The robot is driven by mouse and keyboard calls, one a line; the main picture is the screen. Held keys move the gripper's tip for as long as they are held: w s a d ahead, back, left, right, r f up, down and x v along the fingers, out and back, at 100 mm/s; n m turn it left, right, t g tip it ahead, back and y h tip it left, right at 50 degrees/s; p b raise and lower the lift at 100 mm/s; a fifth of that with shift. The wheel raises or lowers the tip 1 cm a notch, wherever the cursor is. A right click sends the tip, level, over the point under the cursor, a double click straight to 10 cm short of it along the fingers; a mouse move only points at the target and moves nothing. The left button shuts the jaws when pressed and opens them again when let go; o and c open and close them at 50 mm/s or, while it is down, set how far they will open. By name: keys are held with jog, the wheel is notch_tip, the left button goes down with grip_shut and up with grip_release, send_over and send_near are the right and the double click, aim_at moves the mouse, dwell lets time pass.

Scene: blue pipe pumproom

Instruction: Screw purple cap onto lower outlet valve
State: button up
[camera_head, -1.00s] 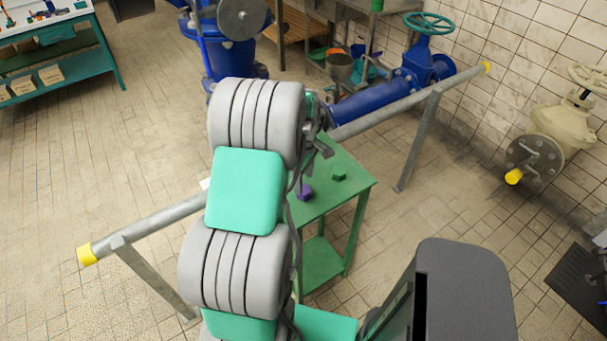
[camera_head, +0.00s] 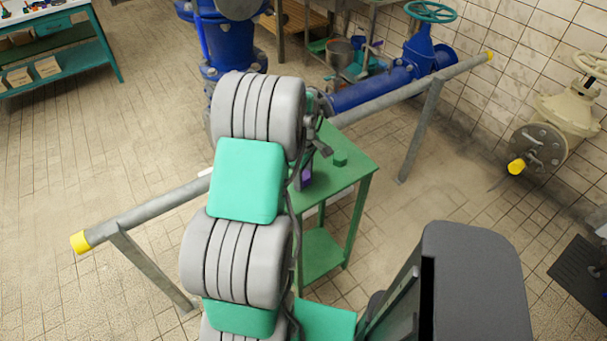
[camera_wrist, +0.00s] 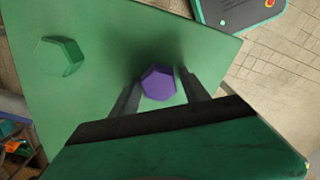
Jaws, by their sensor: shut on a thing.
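The purple cap (camera_wrist: 159,83) is a faceted piece held between the two dark fingers of my gripper (camera_wrist: 160,80) in the wrist view. It is over the green table top, and I cannot tell if it still touches it. In the head view the purple cap (camera_head: 306,177) shows just right of my arm, near the table's left side, and my gripper is mostly hidden there. A cream valve (camera_head: 562,112) with a flange and a yellow end stands at the right wall. A blue valve (camera_head: 423,50) with a green handwheel stands at the back. I cannot tell which is the lower outlet valve.
A green cap (camera_head: 340,158) lies on the green table (camera_head: 350,176), right of the purple one. A grey rail (camera_head: 150,208) with yellow ends crosses behind the table. Blue pipework (camera_head: 372,90) stands at the back.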

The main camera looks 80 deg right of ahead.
jog(key=shift+a+f, duration=0.55)
jog(key=shift+f, duration=0.1)
jog(key=c, duration=0.7)
jog(key=r, duration=0.1)
jog(key=d+r+p, duration=0.1)
jog(key=r+p, duration=0.1)
jog(key=shift+s+d+r, duration=0.15)
jog(key=shift+d, duration=0.2)
jog(key=shift+c, duration=0.2)
jog(key=r+p, duration=0.2)
jog(key=shift+a+r, duration=0.35)
jog(key=shift+a, duration=0.05)
jog(key=shift+d+r, duration=0.15)
jog(key=shift+r, duration=0.05)
